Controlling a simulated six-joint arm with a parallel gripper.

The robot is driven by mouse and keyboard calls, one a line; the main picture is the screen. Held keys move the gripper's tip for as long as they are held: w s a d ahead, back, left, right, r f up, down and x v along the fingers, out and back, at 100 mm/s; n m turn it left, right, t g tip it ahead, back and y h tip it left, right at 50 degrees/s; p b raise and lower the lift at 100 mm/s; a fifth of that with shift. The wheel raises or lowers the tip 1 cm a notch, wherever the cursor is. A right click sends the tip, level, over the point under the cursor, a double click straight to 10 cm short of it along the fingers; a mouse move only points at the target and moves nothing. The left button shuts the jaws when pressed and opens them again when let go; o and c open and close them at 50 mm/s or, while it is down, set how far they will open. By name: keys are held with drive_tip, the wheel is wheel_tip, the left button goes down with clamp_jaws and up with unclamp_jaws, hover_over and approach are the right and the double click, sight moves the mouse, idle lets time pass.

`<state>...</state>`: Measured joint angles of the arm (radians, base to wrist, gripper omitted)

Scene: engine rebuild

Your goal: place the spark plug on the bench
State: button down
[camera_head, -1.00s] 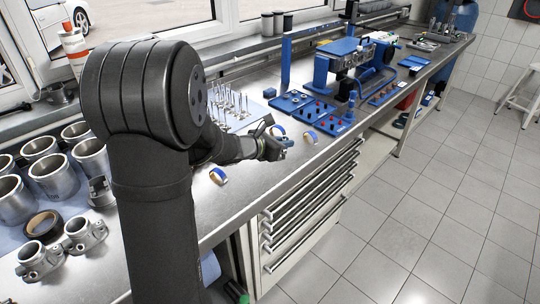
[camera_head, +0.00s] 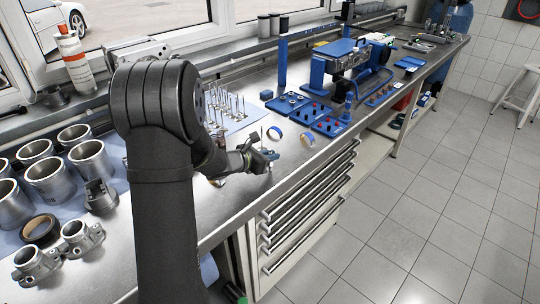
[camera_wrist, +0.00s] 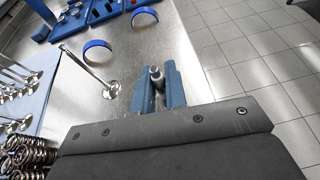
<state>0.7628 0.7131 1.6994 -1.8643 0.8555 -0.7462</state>
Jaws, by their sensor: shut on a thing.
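The spark plug (camera_wrist: 157,77) shows in the wrist view as a small metal piece with a rounded end, between the two blue fingers of my gripper (camera_wrist: 158,88). My gripper is shut on it. In the head view my gripper (camera_head: 268,158) is over the front part of the steel bench (camera_head: 240,190), left of the drawer fronts. The plug is too small there to make out clearly. In the wrist view bare bench (camera_wrist: 165,40) lies beyond the fingers. I cannot tell whether the plug touches the bench.
A single valve (camera_wrist: 90,68) is close to the left of my fingers. Two blue rings (camera_head: 275,133) (camera_head: 307,140) stand beyond my gripper. Several valves (camera_head: 228,105) stand on a pale mat behind. Blue trays (camera_head: 331,127) are farther right. The bench's front edge is near.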

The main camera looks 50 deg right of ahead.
drive_tip(key=c, duration=1.5)
unclamp_jaws()
drive_tip(key=shift+f, duration=0.1)
drive_tip(key=shift+o, duration=0.2)
drive_tip(key=shift+r, duration=0.2)
drive_tip(key=v, duration=1.2)
drive_tip(key=shift+d, duration=0.1)
drive_tip(key=x, duration=1.1)
drive_tip(key=shift+s+d+f, duration=0.1)
drive_tip(key=shift+d+f, duration=0.1)
drive_tip(key=shift+d+r, duration=0.1)
drive_tip(key=shift+d, duration=0.15)
drive_tip(key=shift+a+r, duration=0.1)
drive_tip(key=shift+r, duration=1.55)
